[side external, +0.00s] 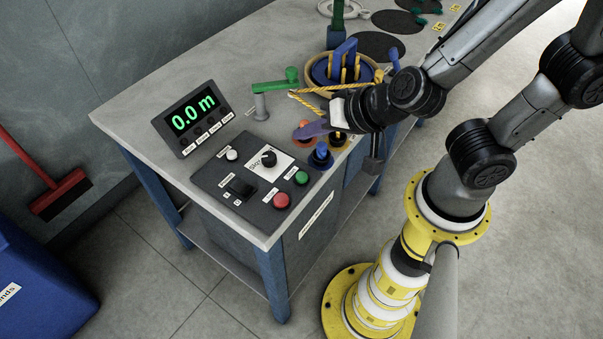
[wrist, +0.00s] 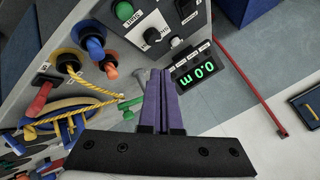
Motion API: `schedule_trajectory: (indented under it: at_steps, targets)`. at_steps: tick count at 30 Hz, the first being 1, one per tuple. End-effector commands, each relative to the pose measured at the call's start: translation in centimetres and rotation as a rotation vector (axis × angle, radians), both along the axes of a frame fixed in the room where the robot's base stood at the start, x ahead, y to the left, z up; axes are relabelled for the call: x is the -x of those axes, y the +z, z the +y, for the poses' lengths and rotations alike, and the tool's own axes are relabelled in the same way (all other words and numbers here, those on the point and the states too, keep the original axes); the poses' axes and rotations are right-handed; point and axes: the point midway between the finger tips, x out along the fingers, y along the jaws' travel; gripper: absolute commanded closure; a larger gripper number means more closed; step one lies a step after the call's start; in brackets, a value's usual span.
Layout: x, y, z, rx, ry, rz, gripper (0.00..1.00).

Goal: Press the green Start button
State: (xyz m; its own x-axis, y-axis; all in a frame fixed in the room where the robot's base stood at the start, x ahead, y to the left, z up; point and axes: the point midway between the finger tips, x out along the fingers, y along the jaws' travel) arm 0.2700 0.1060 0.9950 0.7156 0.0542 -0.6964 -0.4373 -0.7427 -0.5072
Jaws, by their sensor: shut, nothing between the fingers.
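The green button (side external: 301,177) is a small round cap on the dark control panel (side external: 222,183), at its right end beside a red button (side external: 281,200). In the wrist view a green button (wrist: 124,11) shows near the top edge. My gripper (side external: 303,132) has purple fingers, closed together with nothing between them. It is over the table behind the panel, close to the orange and blue knobs and apart from the green button. The fingers also show in the wrist view (wrist: 160,84).
A display (side external: 194,115) reads 0.0 m. A black knob (side external: 268,158) and a white button (side external: 232,155) are on the panel. A blue knob (side external: 321,154), a green crank (side external: 275,86) and a basket with yellow rope (side external: 312,107) stand near my gripper.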

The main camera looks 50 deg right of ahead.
Motion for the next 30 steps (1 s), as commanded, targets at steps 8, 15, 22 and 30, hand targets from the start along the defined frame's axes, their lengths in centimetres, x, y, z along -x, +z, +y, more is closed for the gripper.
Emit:
schedule_trajectory:
  at_steps: [8, 15, 22, 30]
  targets:
    - [0.2, 0.0, 0.6, 0.000, 0.024, 0.001, 1.00]
    - [0.2, -0.1, 0.6, 0.001, 0.024, 0.001, 1.00]
    - [0.2, -1.4, 0.6, 0.002, 0.024, 0.001, 1.00]
    - [0.2, -3.9, 0.6, 0.000, 0.024, 0.001, 1.00]
